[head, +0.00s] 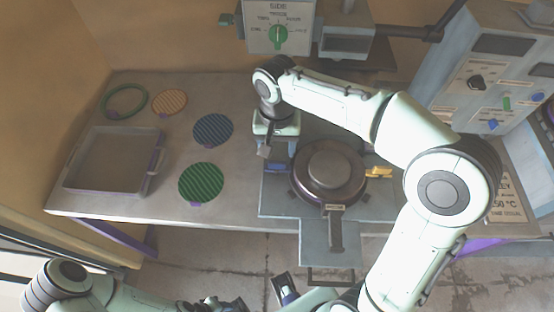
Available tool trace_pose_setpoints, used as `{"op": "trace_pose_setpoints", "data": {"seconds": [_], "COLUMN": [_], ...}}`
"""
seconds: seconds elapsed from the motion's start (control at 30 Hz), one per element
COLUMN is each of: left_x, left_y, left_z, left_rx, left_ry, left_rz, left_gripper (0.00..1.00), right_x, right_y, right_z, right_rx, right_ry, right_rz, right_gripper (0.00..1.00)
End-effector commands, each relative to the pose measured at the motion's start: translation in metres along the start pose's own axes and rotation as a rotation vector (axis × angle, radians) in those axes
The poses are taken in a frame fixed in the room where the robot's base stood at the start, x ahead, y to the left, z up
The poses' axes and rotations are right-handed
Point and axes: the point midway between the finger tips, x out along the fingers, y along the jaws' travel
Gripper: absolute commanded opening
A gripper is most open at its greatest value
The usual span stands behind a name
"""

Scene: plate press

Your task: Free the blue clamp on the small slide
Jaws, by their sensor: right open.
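The small slide (270,199) is a grey plate on the table with a dark round mould (330,173) on it. The blue clamp (279,169) shows as a small blue piece at the mould's left side, partly hidden by my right gripper. A yellow clamp (379,172) sits at the mould's right side. My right gripper (267,152) points down, open, just above or beside the blue clamp; I cannot tell whether it touches it. What seems to be my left gripper (285,290) is low at the bottom edge, away from the table, its jaws unclear.
On the table's left lie a grey tray (72,186), a green ring (124,87), and orange (169,102), blue (212,130) and green (201,184) discs. The press head with a green dial (278,35) hangs behind. A control panel (490,90) stands at right.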

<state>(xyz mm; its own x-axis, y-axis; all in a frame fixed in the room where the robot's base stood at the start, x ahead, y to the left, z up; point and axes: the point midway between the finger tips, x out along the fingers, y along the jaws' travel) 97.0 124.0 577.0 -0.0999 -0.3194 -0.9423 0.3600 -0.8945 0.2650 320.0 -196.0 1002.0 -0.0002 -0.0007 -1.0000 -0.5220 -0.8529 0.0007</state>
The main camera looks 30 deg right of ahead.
Motion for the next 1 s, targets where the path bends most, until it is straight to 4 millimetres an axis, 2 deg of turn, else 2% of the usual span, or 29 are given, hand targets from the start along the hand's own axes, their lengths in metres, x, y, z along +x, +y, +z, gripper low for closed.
{"op": "trace_pose_setpoints", "data": {"seconds": [0.03,0.1,0.3,0.5,0.77,0.8,0.9,1.0], "left_x": [0.003,0.005,0.009,0.01,0.01,0.01,0.01,0.01], "left_y": [-0.001,-0.002,-0.003,-0.004,-0.004,-0.004,-0.004,-0.004], "left_z": [0.001,0.001,0.001,0.001,0.001,0.001,0.001,0.001], "left_rx": [0.0,0.0,-0.001,-0.001,-0.001,-0.001,-0.001,-0.001], "left_ry": [-0.001,-0.002,-0.003,-0.004,-0.003,-0.003,-0.004,-0.003], "left_rz": [0.0,-0.001,-0.001,-0.001,-0.001,-0.001,-0.001,-0.001], "left_gripper": [0.43,0.43,0.43,0.43,0.43,0.43,0.43,0.43], "right_x": [0.014,0.027,0.056,0.067,0.068,0.068,0.067,0.067], "right_y": [0.001,0.001,0.001,0.0,0.0,0.0,0.0,0.0], "right_z": [0.001,0.001,0.0,0.0,0.0,0.0,0.0,0.0], "right_rx": [0.0,0.0,0.001,0.001,0.001,0.001,0.001,0.001], "right_ry": [-0.003,-0.003,-0.002,0.0,0.0,0.0,0.0,0.0], "right_rz": [0.003,0.003,0.001,0.0,-0.001,-0.001,-0.001,-0.001], "right_gripper": [0.62,0.62,0.62,0.62,0.62,0.49,0.2,0.2]}}
